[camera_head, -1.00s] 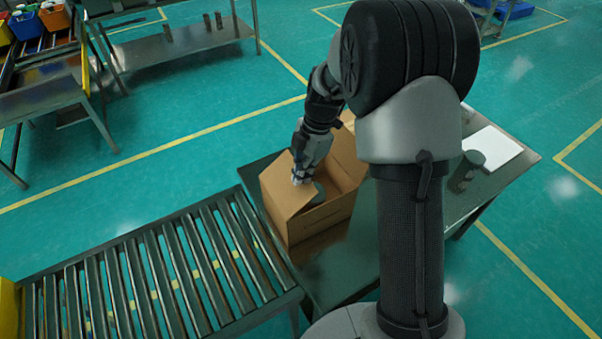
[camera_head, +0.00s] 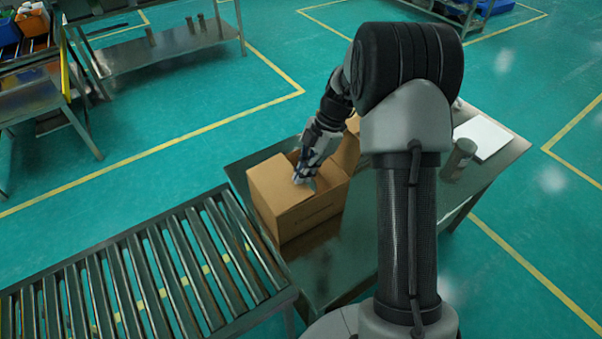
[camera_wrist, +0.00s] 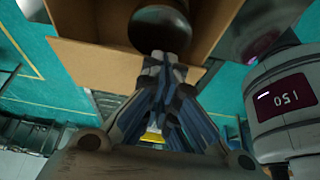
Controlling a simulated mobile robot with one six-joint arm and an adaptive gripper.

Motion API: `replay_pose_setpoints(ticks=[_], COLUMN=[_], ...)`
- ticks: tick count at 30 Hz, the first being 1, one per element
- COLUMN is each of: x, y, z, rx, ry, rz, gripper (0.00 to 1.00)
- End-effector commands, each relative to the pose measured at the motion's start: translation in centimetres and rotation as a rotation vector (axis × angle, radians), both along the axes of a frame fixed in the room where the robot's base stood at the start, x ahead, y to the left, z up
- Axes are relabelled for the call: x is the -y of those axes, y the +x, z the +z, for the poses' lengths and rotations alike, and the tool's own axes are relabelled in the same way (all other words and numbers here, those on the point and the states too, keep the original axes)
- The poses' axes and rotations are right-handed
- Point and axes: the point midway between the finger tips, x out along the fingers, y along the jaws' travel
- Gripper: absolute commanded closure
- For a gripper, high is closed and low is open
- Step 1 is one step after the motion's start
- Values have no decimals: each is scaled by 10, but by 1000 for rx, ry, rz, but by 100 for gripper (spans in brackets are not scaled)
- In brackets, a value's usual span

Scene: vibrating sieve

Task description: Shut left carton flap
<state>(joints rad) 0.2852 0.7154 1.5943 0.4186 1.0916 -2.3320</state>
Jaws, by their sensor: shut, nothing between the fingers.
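The brown carton (camera_head: 300,212) stands on the dark metal table beside the roller conveyor. Its left flap (camera_head: 270,182) slants inward over the left part of the opening. My gripper (camera_head: 301,179) is over the opening, close to the inner edge of this flap; I cannot tell whether they touch. In the wrist view my gripper (camera_wrist: 160,62) has its fingers together with nothing held. A brown carton panel (camera_wrist: 92,62) lies beside the fingertips there. A dark round object (camera_wrist: 146,28) shows just beyond them; most of the carton's inside is hidden.
Another carton flap (camera_head: 346,152) stands up at the right, partly behind my arm. The roller conveyor (camera_head: 150,275) is left of the table. A grey cylinder (camera_head: 459,160) and a white flat item (camera_head: 483,137) are on the table's right part.

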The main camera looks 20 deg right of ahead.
Motion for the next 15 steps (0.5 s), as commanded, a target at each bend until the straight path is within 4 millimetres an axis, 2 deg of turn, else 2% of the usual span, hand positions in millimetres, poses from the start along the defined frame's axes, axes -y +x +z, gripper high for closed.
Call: replay_pose_setpoints(ticks=[15], x=[3], y=[1], z=[-7], rx=[0], ry=[-1], rz=[0], gripper=[100])
